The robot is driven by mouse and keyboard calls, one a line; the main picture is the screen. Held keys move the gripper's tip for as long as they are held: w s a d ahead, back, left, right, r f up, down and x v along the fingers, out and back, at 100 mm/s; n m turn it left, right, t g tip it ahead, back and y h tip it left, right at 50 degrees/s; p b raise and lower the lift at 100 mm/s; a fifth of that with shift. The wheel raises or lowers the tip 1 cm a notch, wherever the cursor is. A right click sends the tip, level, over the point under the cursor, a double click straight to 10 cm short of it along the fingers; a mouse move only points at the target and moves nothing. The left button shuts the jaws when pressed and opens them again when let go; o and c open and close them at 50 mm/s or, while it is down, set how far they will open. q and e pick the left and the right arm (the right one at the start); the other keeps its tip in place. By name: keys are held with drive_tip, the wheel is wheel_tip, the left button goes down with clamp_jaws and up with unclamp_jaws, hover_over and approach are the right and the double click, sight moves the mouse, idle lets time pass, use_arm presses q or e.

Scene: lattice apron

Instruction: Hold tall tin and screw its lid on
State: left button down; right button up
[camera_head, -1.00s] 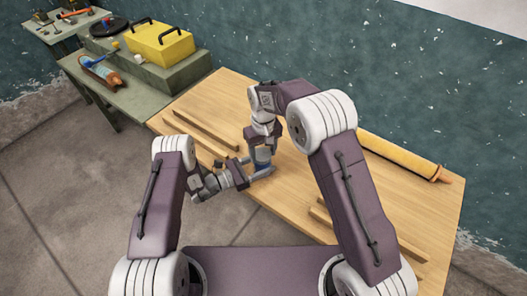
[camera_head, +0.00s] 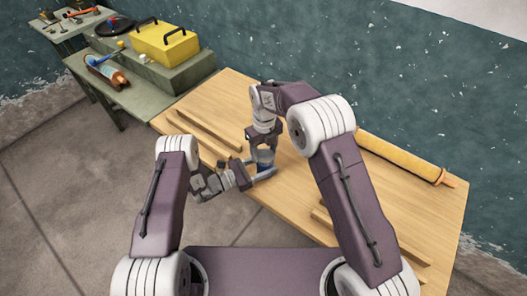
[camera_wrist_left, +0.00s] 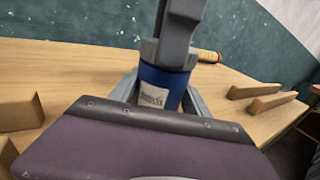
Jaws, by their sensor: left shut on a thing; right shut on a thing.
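The tall tin (camera_wrist_left: 160,85) is blue with a white label and stands upright on the wooden table in the left wrist view. In the head view it is small and partly covered by my grippers. My left gripper (camera_head: 262,172) is shut on the tin, one finger along each side. A grey lid (camera_wrist_left: 168,53) sits on the tin's top. My right gripper (camera_head: 262,148) comes down from above and is shut on the lid. I cannot tell how tightly the lid is seated.
Wooden strips lie on the table (camera_head: 225,100) at the back left (camera_head: 208,130) and front right (camera_head: 345,225). A yellow roller (camera_head: 400,157) lies along the wall side.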

drive_tip(key=shift+m, duration=0.3)
drive_tip(key=o, duration=1.3)
drive_tip(key=shift+r, duration=2.3)
drive_tip(key=shift+c, duration=0.5)
